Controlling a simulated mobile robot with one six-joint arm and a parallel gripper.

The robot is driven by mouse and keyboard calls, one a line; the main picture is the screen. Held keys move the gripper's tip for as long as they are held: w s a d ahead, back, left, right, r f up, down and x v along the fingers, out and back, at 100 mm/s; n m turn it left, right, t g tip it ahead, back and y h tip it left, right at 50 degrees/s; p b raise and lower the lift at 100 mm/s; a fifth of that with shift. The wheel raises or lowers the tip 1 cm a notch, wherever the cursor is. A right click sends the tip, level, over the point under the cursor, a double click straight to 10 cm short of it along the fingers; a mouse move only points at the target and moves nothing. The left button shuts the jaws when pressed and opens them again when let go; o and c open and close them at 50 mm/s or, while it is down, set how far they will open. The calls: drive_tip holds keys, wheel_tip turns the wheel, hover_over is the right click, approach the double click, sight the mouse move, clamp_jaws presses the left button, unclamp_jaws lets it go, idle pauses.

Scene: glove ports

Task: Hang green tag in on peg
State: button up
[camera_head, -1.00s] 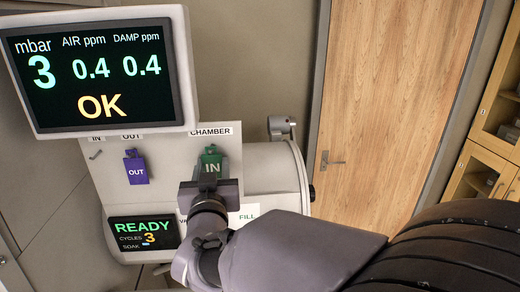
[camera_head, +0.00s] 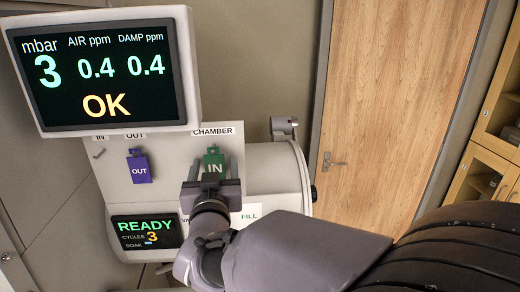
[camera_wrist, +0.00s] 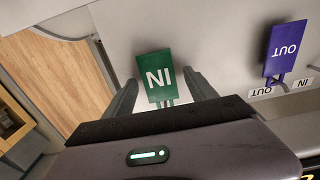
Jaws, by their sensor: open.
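The green tag (camera_head: 214,163), marked IN, hangs on the white panel under the CHAMBER label. It also shows in the wrist view (camera_wrist: 157,76), upside down. My gripper (camera_head: 213,172) is open, with one finger on each side of the green tag. In the wrist view the tag shows between the fingers (camera_wrist: 163,92), with gaps on both sides. An empty peg (camera_head: 98,153) sticks out under the IN label at the panel's upper left. The peg holding the green tag is mostly hidden.
A purple OUT tag (camera_head: 139,167) hangs under the OUT label, between the empty peg and the green tag; it also shows in the wrist view (camera_wrist: 284,50). A monitor (camera_head: 102,70) overhangs the panel. A READY display (camera_head: 147,234) sits below. A cylindrical chamber (camera_head: 275,175) is at right.

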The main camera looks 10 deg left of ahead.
drive_tip(key=shift+s, duration=0.1)
drive_tip(key=b+v, duration=0.2)
drive_tip(key=v, duration=1.4)
drive_tip(key=d+f+m+g+b, duration=0.1)
drive_tip(key=d+f+g+b, duration=0.15)
drive_tip(key=f+b, duration=0.3)
drive_tip(key=w+d+f+m+g+y+b, duration=0.1)
drive_tip(key=d+f+b, duration=0.35)
drive_tip(key=f, duration=0.25)
drive_tip(key=d+f+m+g+b, duration=0.1)
drive_tip(key=d+f+g+b, duration=0.15)
drive_tip(key=f+b, duration=0.4)
drive_tip(key=s+d+f+m+g+h+b, duration=0.3)
drive_tip(key=s+d+f+m+g+b, duration=0.1)
drive_tip(key=s+d+f, duration=0.8)
wheel_tip(320, 180, down, 4)
drive_tip(key=shift+d+f+g+b, duration=0.15)
drive_tip(key=shift+d+g+b, duration=0.8)
drive_tip(key=shift+b, duration=0.3)
